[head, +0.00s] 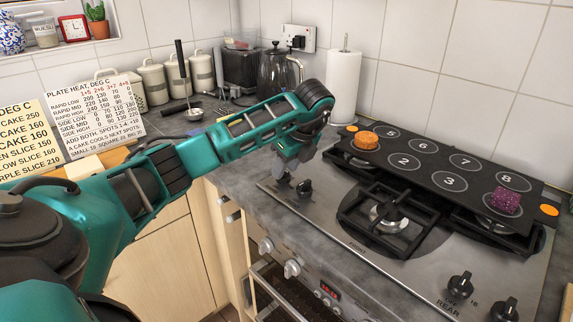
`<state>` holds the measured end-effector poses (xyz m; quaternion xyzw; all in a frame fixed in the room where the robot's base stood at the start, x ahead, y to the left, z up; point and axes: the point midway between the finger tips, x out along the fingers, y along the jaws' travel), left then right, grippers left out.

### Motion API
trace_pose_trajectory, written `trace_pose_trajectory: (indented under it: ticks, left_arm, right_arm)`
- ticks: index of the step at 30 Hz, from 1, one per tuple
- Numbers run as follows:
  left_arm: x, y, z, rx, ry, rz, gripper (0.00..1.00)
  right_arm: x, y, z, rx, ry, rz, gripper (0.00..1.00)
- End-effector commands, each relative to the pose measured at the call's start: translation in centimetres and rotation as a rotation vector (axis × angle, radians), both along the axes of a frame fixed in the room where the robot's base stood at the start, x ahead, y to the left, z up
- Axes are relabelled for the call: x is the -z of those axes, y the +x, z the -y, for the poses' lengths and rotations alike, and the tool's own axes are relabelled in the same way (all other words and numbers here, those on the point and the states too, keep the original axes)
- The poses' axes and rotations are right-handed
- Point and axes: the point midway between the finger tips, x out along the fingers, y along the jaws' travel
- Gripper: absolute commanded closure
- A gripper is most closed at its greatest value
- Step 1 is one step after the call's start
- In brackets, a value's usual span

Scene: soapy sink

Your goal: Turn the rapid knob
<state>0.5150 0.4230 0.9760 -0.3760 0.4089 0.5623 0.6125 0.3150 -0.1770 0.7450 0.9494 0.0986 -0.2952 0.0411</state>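The steel hob has dark knobs along its front edge. One dark knob (304,188) stands near the left end, with another dark knob (284,180) just left of it, partly under my gripper. Two more, a third knob (460,285) and a fourth knob (504,309), stand at the right; lettering by the third reads "REAR". I cannot read a "rapid" label on any knob. My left gripper (289,163) points down just above the two left knobs. Its fingers are small and partly hidden, so I cannot tell open from shut or whether it touches. My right gripper is not in view.
A black numbered plate (430,176) covers the hob's back, with an orange round cake (366,140) and a purple square cake (504,201) on it. A burner grate (388,218) lies in front. A paper towel roll (343,88) and kettle (279,75) stand behind my arm.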

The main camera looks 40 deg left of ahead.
Motion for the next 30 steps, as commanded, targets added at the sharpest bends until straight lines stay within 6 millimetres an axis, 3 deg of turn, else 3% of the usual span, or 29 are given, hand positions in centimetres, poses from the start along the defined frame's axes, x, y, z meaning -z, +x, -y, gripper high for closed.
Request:
trace_pose_trajectory:
  ticks: [8, 10, 15, 20, 30]
  left_arm:
    - [-1.6, 0.1, 0.7, 0.002, 0.0, 0.005, 0.62]
    - [-2.8, 0.0, 1.2, 0.003, 0.0, 0.004, 0.62]
    - [-7.3, -0.2, 2.5, 0.002, 0.004, 0.004, 0.62]
    - [-10.1, -0.3, 3.8, 0.002, 0.004, 0.005, 0.62]
    - [-11.7, -0.4, 4.8, 0.0, 0.001, 0.001, 0.62]
  right_arm:
    - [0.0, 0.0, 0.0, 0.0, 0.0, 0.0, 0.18]
    - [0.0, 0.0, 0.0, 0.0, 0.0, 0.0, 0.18]
    - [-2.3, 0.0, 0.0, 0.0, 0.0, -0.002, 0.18]
    - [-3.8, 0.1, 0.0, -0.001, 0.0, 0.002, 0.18]
    - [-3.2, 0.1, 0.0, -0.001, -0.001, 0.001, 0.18]
